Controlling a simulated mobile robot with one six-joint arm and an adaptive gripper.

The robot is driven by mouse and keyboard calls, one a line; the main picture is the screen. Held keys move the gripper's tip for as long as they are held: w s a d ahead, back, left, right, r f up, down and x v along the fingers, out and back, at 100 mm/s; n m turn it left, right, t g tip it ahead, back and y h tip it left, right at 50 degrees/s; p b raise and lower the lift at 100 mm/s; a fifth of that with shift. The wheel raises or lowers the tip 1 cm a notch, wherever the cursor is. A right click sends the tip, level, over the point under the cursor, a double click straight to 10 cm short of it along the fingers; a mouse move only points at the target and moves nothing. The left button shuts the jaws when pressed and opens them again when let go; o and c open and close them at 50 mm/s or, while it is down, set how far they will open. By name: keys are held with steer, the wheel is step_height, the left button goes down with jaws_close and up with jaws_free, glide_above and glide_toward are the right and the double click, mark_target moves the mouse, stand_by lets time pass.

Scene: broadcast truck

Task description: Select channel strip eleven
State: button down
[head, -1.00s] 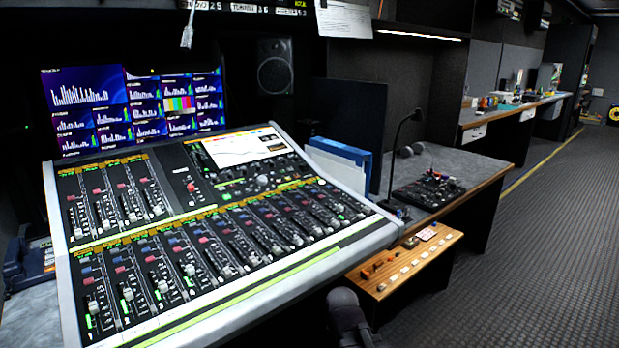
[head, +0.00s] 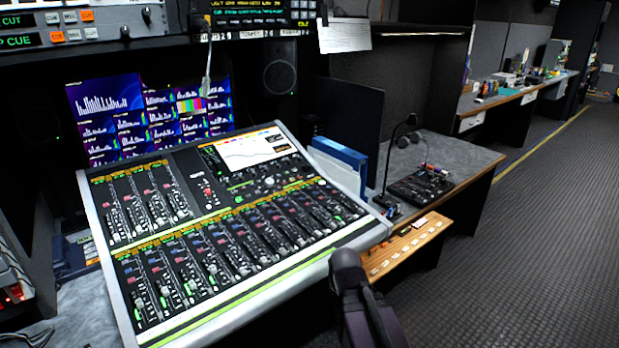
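The mixing console (head: 360,236) stands tilted on the left, with a pale frame. A long lower bank of channel strips (head: 232,252) runs across its front, each with a fader, small coloured buttons and a lit label above. A shorter upper bank (head: 140,203) sits at the upper left. The strip numbers are too small to read, so I cannot tell which strip is eleven. A dark, rounded part of my arm (head: 349,268) shows at the bottom, in front of the console's right front edge. My gripper's fingers do not show.
A screen (head: 247,150) is set in the console's top. Monitors (head: 150,115) stand behind it. To the right are a blue binder (head: 345,160), a gooseneck lamp (head: 390,160), a small black panel (head: 428,186) and a wooden button ledge (head: 408,248). Open carpeted floor (head: 530,240) lies right.

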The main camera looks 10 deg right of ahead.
step_height(320, 180, up, 28)
steer(key=p, duration=2.6)
steer(key=shift+f, duration=0.15)
